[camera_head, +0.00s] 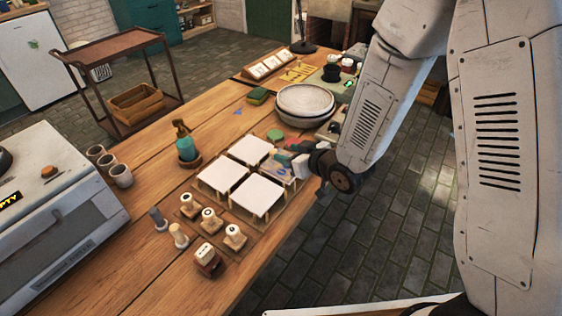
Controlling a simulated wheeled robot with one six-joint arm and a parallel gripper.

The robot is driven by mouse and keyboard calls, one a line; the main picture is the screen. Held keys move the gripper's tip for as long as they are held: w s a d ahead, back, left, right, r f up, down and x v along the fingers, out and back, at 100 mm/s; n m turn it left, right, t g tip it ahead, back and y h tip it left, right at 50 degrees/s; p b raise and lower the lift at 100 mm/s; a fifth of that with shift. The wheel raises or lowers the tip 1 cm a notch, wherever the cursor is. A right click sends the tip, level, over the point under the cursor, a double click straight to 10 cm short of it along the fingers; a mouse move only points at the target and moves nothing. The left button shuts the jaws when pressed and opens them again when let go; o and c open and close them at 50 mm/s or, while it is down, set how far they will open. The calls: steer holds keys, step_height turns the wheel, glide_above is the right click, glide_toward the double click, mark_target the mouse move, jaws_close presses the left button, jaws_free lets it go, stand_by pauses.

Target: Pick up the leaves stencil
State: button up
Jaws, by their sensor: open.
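I cannot make out a leaves pattern on anything, so I cannot tell which thing is the leaves stencil. Three blank white square panels (257,196) sit on low wooden supports on the table. A fourth spot at their right holds a small pale and blue piece (281,172), partly hidden by my arm's end. My gripper (286,158) is over or beside that piece, small and dark in this view. Its jaws are open, and I see nothing held between them. Yellow flat cut-out pieces (298,73) lie at the far end, beside a tray of white cards (270,66).
Several wooden-handled stamps (210,221) stand in front. Cups (120,175) and a grey machine (50,215) are at left. Bare wood (140,235) lies between.

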mark_target(274, 151)
steer(key=shift+a+f, duration=0.25)
steer(key=shift+a, duration=0.1)
steer(key=x, duration=0.7)
steer(key=shift+w+f, duration=0.15)
steer(key=shift+f, duration=0.1)
jaws_close()
